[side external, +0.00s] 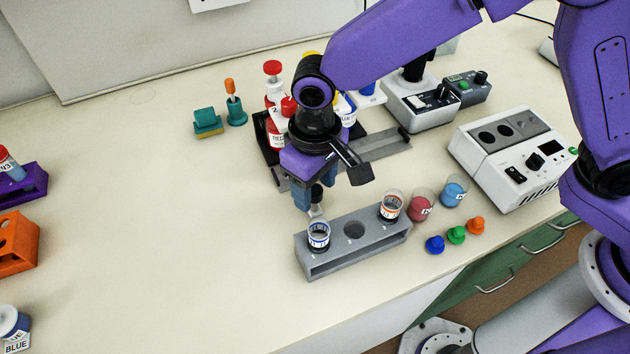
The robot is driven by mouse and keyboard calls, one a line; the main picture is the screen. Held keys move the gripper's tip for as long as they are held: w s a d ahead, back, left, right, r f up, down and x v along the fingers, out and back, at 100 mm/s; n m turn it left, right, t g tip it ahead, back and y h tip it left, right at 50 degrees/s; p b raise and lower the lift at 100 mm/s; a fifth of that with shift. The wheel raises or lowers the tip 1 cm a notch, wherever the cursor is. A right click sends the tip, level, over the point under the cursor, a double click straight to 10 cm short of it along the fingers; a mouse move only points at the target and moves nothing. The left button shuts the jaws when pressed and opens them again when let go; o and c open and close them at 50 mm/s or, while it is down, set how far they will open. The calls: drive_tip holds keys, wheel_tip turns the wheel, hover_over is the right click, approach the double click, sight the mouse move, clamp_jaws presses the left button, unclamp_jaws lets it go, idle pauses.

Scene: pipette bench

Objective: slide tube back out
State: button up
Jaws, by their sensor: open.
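A grey rack (345,262) stands near the front edge of the bench. A clear tube with a blue-marked label (319,237) stands upright in its left hole. A clear tube with an orange-marked label (391,208) stands upright in its right hole. The middle hole (354,230) looks empty. My gripper (314,208) is open and points down, just above and behind the blue-marked tube. Its fingers overlap in this view, so the gap between them is hard to see. I cannot tell whether a fingertip touches the tube.
Containers of red liquid (421,206) and blue liquid (455,191) stand right of the rack. Blue (435,244), green (456,235) and orange (475,226) caps lie nearby. A white device (515,160) is further right. Bottles (277,135) crowd behind my gripper. Bench left of the rack is clear.

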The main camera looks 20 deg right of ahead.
clamp_jaws()
drive_tip(key=shift+d, duration=0.1)
drive_tip(key=d, duration=2.1)
drive_tip(key=shift+d, duration=0.5)
unclamp_jaws()
wheel_tip(320, 180, up, 18)
drive_tip(key=shift+f, duration=0.25)
